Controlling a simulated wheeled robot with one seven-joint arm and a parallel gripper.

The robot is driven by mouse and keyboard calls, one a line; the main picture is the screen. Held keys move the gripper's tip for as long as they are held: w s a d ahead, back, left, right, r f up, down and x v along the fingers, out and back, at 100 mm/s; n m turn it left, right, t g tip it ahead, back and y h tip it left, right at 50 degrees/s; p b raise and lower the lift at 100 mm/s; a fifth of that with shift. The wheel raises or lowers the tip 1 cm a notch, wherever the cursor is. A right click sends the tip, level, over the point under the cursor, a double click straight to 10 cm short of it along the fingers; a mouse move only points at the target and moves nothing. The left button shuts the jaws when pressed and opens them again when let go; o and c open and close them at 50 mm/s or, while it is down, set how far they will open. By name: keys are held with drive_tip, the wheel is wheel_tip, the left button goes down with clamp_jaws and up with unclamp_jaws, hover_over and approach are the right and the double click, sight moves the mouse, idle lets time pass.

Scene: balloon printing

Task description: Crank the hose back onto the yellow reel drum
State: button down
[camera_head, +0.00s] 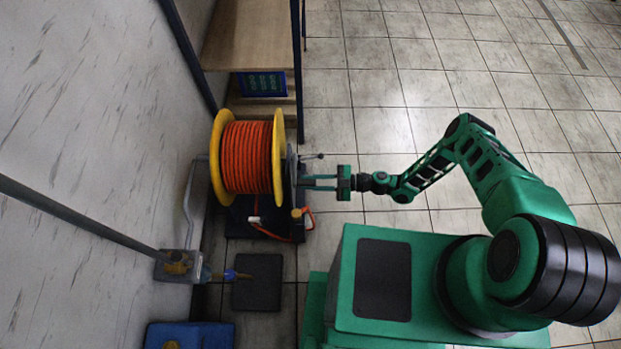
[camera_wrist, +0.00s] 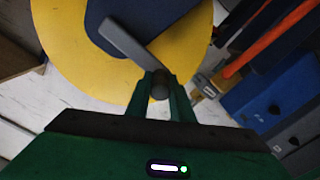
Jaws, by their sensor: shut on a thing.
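The reel drum (camera_head: 277,158) has yellow flanges and stands by the wall in the head view, with orange hose (camera_head: 246,157) wound on it in many turns. In the wrist view its yellow flange (camera_wrist: 75,62) and dark blue hub (camera_wrist: 150,20) face me. A grey crank arm (camera_wrist: 128,43) runs from the hub to a short round handle (camera_wrist: 159,87). My gripper (camera_wrist: 160,92) is shut on this handle, a finger on each side. In the head view my gripper (camera_head: 306,183) reaches the drum's right side from the right. A length of orange hose (camera_head: 270,231) hangs loose below the drum.
A wooden shelf unit (camera_head: 250,40) with dark posts stands behind the reel. A wall tap (camera_head: 178,263) with a pipe, a dark floor plate (camera_head: 257,282) and a blue case (camera_head: 188,335) are in front. A thin lever (camera_head: 312,157) sticks out near my gripper. Tiled floor (camera_head: 390,110) is clear to the right.

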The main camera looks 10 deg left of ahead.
drive_tip(key=shift+s+f, duration=0.2)
drive_tip(key=shift+f, duration=0.1)
drive_tip(key=c, duration=1.6)
unclamp_jaws()
drive_tip(key=shift+o, duration=0.2)
drive_tip(key=shift+w, duration=0.1)
drive_tip(key=shift+d, duration=0.3)
drive_tip(key=w+d, duration=0.1)
drive_tip(key=d, duration=0.9)
drive_tip(key=shift+w, duration=0.2)
drive_tip(key=shift+d, duration=0.1)
